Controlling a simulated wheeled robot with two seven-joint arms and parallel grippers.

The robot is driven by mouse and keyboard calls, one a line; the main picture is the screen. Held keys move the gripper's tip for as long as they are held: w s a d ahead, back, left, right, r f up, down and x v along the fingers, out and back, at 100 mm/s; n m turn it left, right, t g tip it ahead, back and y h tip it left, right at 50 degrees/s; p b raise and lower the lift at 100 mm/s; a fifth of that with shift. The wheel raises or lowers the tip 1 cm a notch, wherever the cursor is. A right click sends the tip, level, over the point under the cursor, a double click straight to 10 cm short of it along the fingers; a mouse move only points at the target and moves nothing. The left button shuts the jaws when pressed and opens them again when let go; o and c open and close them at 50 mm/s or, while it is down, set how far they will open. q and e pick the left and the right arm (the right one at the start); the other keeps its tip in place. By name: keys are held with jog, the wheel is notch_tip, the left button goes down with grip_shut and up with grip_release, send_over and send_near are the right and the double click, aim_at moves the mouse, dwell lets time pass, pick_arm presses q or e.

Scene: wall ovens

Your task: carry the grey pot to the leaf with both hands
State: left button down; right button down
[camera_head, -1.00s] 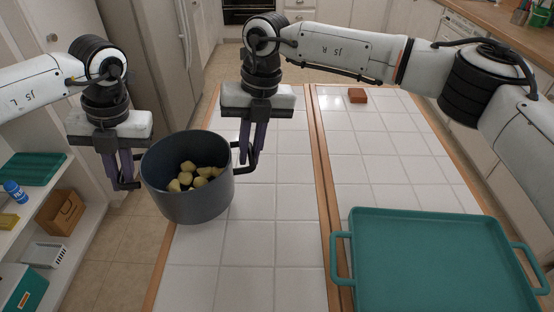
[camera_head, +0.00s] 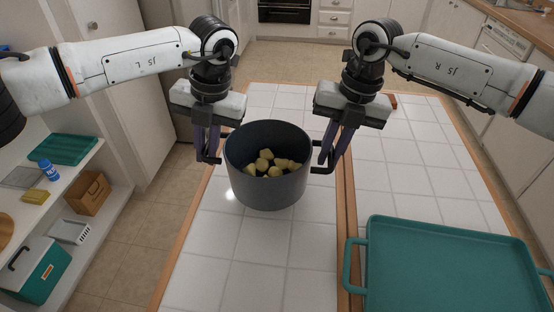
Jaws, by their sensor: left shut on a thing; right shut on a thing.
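The grey pot (camera_head: 267,190) is upright over the white-tiled table, left of the wooden strip (camera_head: 349,240) that divides the tiles. Several pale yellow chunks (camera_head: 266,165) lie inside it. My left gripper (camera_head: 211,157) is shut on the pot's left handle. My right gripper (camera_head: 327,163) is shut on its right handle (camera_head: 321,170). The pot seems to be held above the tiles, but its base clearance is hard to judge. The tiled section (camera_head: 400,185) right of the strip may be the leaf.
A teal tray (camera_head: 364,262) with raised handles covers the front of the right section. A reddish-brown block (camera_head: 393,100) is partly hidden behind my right gripper. Bare tiles lie behind the tray. Shelves (camera_head: 72,193) with boxes stand at the left.

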pick_arm(q)
jog(key=shift+f, duration=0.1)
pick_arm(e)
jog(key=shift+d, duration=0.1)
